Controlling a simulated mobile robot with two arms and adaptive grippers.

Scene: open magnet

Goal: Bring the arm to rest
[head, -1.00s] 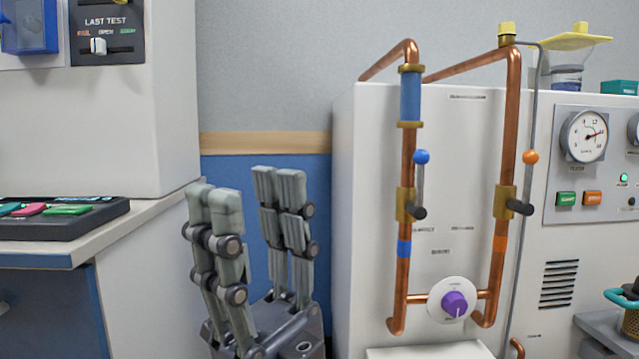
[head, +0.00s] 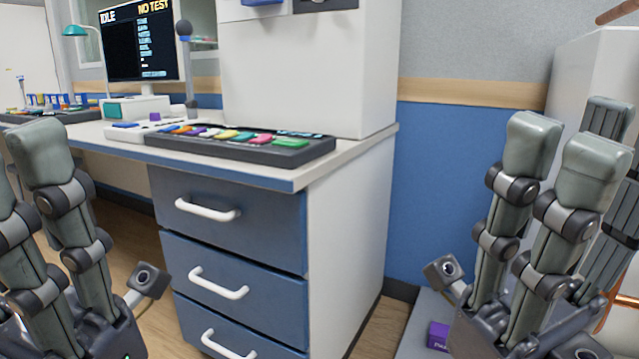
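My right gripper (head: 582,132) stands at the right of the head view with its grey jointed fingers pointing up. A gap shows between its near and far fingers, and nothing is held in it. My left gripper (head: 20,160) stands at the left edge, fingers also up and spread, with no object between the visible parts. Some of it is cut off by the picture edge. Neither gripper appears to touch the furniture.
A desk with blue drawers (head: 240,215) stands between my grippers. On it are a black tray of coloured pieces (head: 240,146) and a monitor (head: 140,42). A purple block (head: 438,335) lies low near my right gripper. A white cabinet (head: 590,75) stands far right.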

